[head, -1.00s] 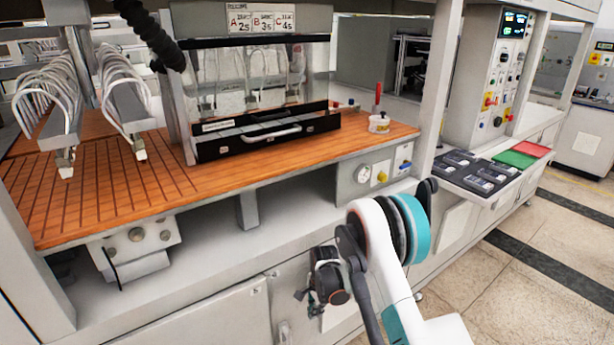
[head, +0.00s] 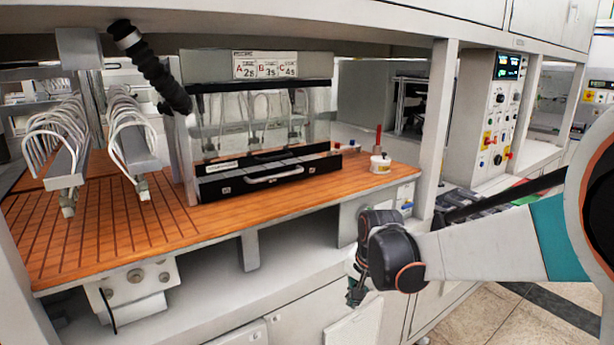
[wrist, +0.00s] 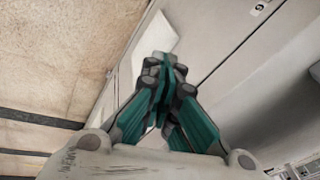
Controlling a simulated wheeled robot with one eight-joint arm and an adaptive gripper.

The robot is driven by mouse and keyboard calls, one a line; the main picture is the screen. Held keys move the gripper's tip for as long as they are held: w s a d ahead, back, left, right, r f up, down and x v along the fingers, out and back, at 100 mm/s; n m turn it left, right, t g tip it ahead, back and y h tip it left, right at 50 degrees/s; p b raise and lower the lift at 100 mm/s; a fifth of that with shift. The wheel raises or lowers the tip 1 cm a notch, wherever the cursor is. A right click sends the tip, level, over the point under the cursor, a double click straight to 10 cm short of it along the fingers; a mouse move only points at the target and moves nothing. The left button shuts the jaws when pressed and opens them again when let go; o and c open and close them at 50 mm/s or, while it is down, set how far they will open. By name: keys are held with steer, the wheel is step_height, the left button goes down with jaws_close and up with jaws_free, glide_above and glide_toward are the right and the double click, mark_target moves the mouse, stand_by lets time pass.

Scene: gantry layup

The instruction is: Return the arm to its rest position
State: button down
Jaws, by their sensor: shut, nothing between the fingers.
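My gripper (head: 355,292) hangs at the end of my arm in front of the workbench, below the bench top and left of the grey control box. In the wrist view my gripper (wrist: 166,62) has its teal fingers brought together at the tips, with nothing between them. My arm, white with a teal band, stretches in from the right edge of the head view.
The orange grooved bench top (head: 110,235) carries a clear-fronted cabinet (head: 262,125) with a black drawer. A white pot (head: 380,164) with a red-handled tool stands at its right. A control panel (head: 497,120) rises further right. Open floor (head: 490,322) shows at lower right.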

steer(key=s+d+r+n+t, duration=0.1)
steer(key=s+d+r+n, duration=0.1)
steer(key=s+r, duration=0.3)
steer(key=s+d+r+n+t, duration=0.1)
steer(key=s+d+r, duration=0.25)
steer(key=s, duration=0.35)
steer(key=s+d+n+t, duration=0.2)
steer(key=s+n, duration=0.2)
steer(key=s, duration=0.9)
steer(key=shift+s+d+r+h, duration=0.2)
steer(key=shift+s+r+h, duration=0.05)
steer(key=shift+h, duration=0.15)
